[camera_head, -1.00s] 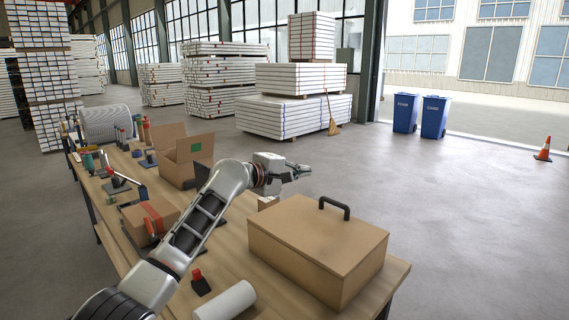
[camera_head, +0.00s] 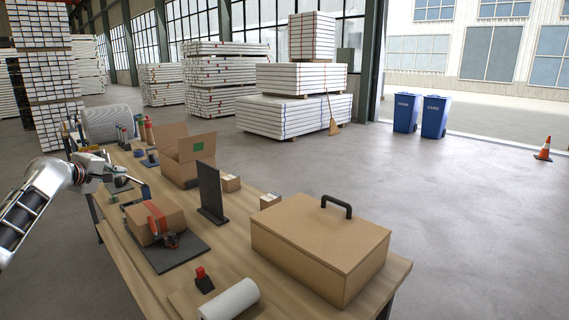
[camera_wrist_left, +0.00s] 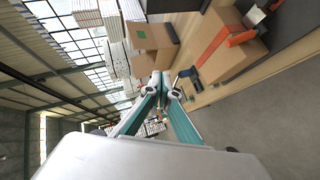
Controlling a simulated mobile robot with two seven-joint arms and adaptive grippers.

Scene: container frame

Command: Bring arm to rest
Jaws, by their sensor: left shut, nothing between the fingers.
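My left arm comes in from the left in the head view, with its gripper (camera_head: 108,172) above the left edge of the workbench (camera_head: 237,232). In the left wrist view the fingers (camera_wrist_left: 163,82) meet at their tips, with nothing between them. The gripper is shut and empty, apart from the things on the bench. My right gripper is in neither view.
A large lidded box with a black handle (camera_head: 318,245) stands at the bench's near end. A taped box (camera_head: 155,222), an open carton (camera_head: 188,160), a black upright panel (camera_head: 210,192) and a white roll (camera_head: 229,300) are on the bench.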

